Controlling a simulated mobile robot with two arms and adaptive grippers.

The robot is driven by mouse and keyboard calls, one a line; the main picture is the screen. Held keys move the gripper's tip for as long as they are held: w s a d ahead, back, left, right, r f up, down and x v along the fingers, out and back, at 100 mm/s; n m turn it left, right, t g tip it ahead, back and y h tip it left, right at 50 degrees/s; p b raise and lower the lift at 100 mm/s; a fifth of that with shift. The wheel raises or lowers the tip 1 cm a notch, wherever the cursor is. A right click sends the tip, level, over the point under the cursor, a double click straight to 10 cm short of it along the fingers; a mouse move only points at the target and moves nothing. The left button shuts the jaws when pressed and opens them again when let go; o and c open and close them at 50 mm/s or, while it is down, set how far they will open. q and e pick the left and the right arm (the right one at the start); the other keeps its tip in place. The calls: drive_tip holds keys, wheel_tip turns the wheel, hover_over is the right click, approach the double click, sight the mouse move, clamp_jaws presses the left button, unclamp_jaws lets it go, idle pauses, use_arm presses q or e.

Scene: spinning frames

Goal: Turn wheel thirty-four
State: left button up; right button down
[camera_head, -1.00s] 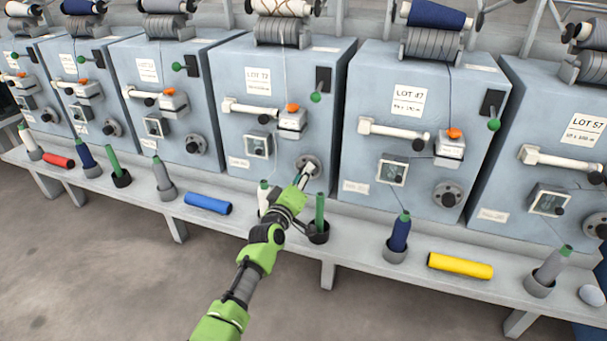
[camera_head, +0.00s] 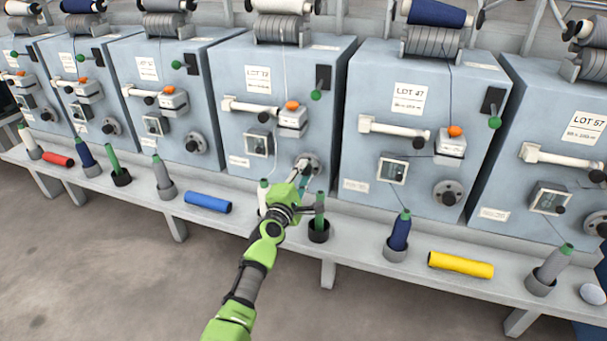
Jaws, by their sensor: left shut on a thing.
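A round grey wheel (camera_head: 308,164) sits low on the front of the grey machine labelled LOT 72 (camera_head: 262,105). My left gripper (camera_head: 301,172) reaches up to this wheel from below. It is shut on the wheel's hub or knob; the exact contact is small and partly hidden by the gripper. Similar wheels sit on the neighbouring machines, such as one on the LOT 47 machine (camera_head: 447,193) and one further left (camera_head: 196,143). The small plates on the machine fronts are too small to read, so I see no number thirty-four. My right gripper is not in view.
A grey ledge (camera_head: 345,254) runs below the machines. Near my arm stand a green spindle in a black cup (camera_head: 319,227) and a partly hidden white bobbin (camera_head: 263,190). A blue tube (camera_head: 207,202) and a yellow tube (camera_head: 460,264) lie on the ledge. The floor in front is clear.

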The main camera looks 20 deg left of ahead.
use_arm(q)
drive_tip(key=n, duration=0.2)
drive_tip(key=shift+n, duration=1.5)
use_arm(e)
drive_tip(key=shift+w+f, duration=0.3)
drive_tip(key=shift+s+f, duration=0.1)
use_arm(q)
drive_tip(key=o, duration=1.1)
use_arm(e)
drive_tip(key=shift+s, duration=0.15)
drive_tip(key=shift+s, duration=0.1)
